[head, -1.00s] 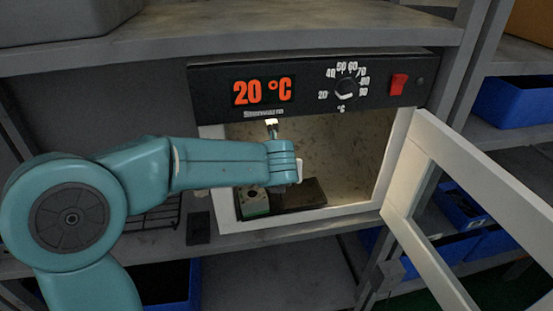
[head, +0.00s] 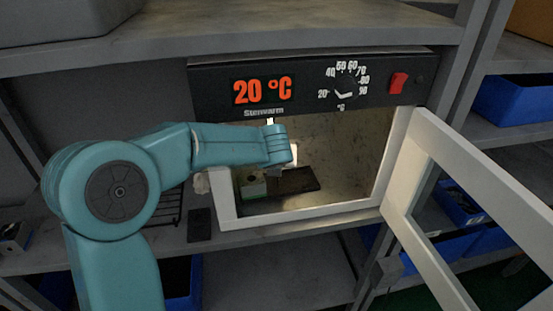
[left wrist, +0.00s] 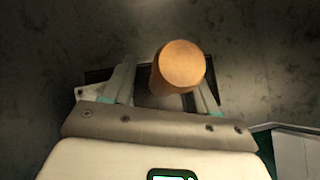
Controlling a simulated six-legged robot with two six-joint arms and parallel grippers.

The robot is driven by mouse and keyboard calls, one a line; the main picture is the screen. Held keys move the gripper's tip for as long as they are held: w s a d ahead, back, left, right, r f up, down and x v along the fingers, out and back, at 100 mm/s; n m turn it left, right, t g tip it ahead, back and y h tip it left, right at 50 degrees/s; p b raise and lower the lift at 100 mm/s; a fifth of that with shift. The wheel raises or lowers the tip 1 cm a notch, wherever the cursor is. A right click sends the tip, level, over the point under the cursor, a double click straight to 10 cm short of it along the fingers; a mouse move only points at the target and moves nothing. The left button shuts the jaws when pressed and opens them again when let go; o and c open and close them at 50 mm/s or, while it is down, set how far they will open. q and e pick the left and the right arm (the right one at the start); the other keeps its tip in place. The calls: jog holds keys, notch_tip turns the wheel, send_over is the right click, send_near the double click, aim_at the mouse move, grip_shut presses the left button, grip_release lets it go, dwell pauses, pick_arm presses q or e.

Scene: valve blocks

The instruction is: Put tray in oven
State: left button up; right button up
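The oven (head: 300,218) stands on a shelf with its white-framed door (head: 450,185) swung open to the right. Its display reads 20 °C. Inside, a dark flat tray (head: 297,181) lies on the oven floor, with a pale block with green (head: 253,186) at its left. My left gripper (head: 278,170) is inside the oven opening, above the tray's near side; its fingers are mostly hidden in the head view. In the left wrist view its fingers (left wrist: 165,92) stand apart, with an orange-brown cylinder (left wrist: 182,65) between or just beyond them, nearer the right finger. My right gripper is not in view.
A black wire rack (head: 168,207) and a small dark block (head: 200,225) are on the shelf left of the oven. Blue bins (head: 515,98) stand on shelves at the right and below. An upper shelf (head: 250,35) lies just above the oven.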

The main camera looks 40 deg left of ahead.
pick_arm(q)
jog(key=shift+r, duration=0.1)
jog(key=shift+s+d+r, duration=0.15)
jog(key=shift+s+r, duration=0.05)
jog(key=shift+r, duration=0.05)
jog(key=s+d+r+b, duration=0.1)
jog(key=s+d, duration=0.6)
jog(key=s, duration=0.4)
jog(key=shift+d+r, duration=0.2)
jog(key=shift+d, duration=0.2)
jog(key=shift+s, duration=0.1)
